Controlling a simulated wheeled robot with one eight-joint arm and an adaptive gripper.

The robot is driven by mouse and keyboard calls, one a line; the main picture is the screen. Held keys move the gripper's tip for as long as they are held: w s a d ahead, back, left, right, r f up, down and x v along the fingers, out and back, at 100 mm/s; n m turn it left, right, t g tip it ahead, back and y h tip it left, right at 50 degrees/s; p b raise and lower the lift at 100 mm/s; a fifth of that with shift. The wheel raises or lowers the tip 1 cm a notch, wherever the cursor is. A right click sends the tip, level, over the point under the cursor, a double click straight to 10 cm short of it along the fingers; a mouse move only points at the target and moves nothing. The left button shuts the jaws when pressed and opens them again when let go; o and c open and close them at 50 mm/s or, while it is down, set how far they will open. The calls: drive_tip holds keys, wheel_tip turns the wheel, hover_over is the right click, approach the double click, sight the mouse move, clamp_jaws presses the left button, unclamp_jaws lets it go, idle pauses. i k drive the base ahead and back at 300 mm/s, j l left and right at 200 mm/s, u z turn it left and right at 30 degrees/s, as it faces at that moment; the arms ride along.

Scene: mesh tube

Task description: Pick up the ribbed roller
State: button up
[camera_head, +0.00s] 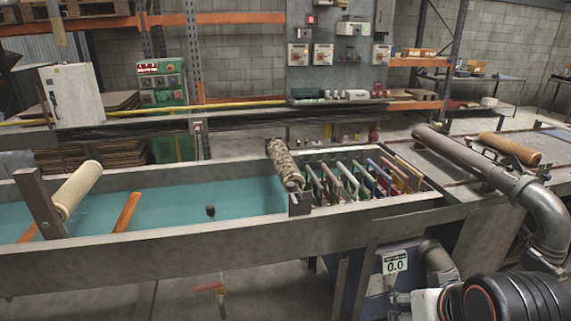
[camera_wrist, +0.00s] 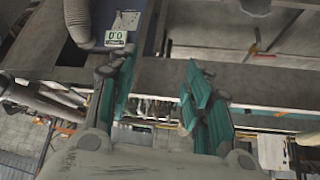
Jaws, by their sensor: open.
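Three rollers show in the head view. A mottled, rough-surfaced roller (camera_head: 284,163) leans across the divider in the long trough, a cream roller (camera_head: 77,190) rests at the trough's left end, and a brown roller (camera_head: 510,148) lies on the bench at the right. The ribs are too fine to make out, so I cannot tell for sure which is the ribbed one. My gripper (camera_wrist: 160,72) shows in the wrist view with its teal fingers apart and nothing between them. It is well away from all three rollers.
The grey trough (camera_head: 200,253) holds teal liquid and a rack of several coloured frames (camera_head: 360,180). A thick grey pipe (camera_head: 475,168) crosses the right bench and bends down near my arm. A display box reading 0.0 (camera_head: 395,262) sits below the trough.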

sight(288, 171)
drive_tip(key=i+j+z, duration=0.35)
drive_tip(key=j+z, duration=0.15)
drive_tip(key=j, duration=1.3)
drive_tip(key=j+z, duration=0.45)
drive_tip(key=j, duration=1.35)
